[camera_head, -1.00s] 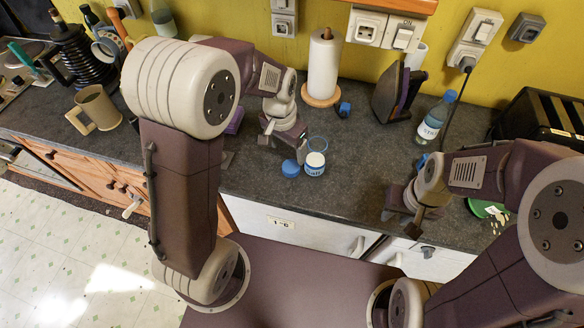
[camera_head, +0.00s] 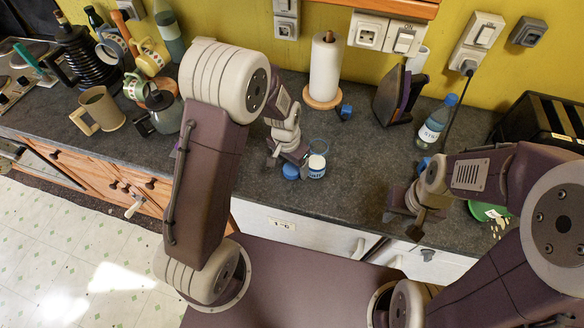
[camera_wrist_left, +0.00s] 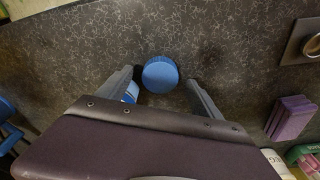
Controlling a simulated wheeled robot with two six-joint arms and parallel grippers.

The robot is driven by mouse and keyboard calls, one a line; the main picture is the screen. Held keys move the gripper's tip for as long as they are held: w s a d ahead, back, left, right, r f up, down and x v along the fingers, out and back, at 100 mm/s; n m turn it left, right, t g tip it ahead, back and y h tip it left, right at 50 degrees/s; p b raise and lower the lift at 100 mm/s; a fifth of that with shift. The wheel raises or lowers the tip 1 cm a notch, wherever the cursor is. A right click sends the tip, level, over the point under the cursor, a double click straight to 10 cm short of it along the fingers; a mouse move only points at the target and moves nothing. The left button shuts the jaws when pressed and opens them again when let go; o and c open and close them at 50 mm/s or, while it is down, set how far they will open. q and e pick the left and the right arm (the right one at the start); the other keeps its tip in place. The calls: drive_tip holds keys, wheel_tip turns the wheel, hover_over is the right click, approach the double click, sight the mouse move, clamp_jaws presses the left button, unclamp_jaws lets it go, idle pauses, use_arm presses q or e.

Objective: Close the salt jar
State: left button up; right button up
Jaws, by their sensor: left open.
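The salt jar (camera_head: 316,167) is a small jar with white contents and a blue label, standing uncovered on the dark counter. Its blue lid (camera_head: 290,171) lies on the counter just left of it. My left gripper (camera_head: 287,158) is over the lid, fingers spread. In the left wrist view the lid (camera_wrist_left: 160,74) shows between the two open fingertips, with space on both sides; contact is not visible. The jar (camera_wrist_left: 131,92) is mostly hidden behind one finger there. My right gripper (camera_head: 405,214) hangs empty over the counter's front right, its fingers apart.
In the left wrist view a purple sponge (camera_wrist_left: 291,118) lies at the right. The counter right of the jar is clear.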

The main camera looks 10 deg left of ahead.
sight(291, 169)
use_arm(q)
drive_tip(key=shift+f, duration=0.4)
drive_tip(key=c, duration=1.4)
drive_tip(key=shift+r, duration=0.15)
wheel_tip(291, 169, up, 18)
drive_tip(key=shift+f+p, duration=0.1)
drive_tip(key=shift+p, duration=0.25)
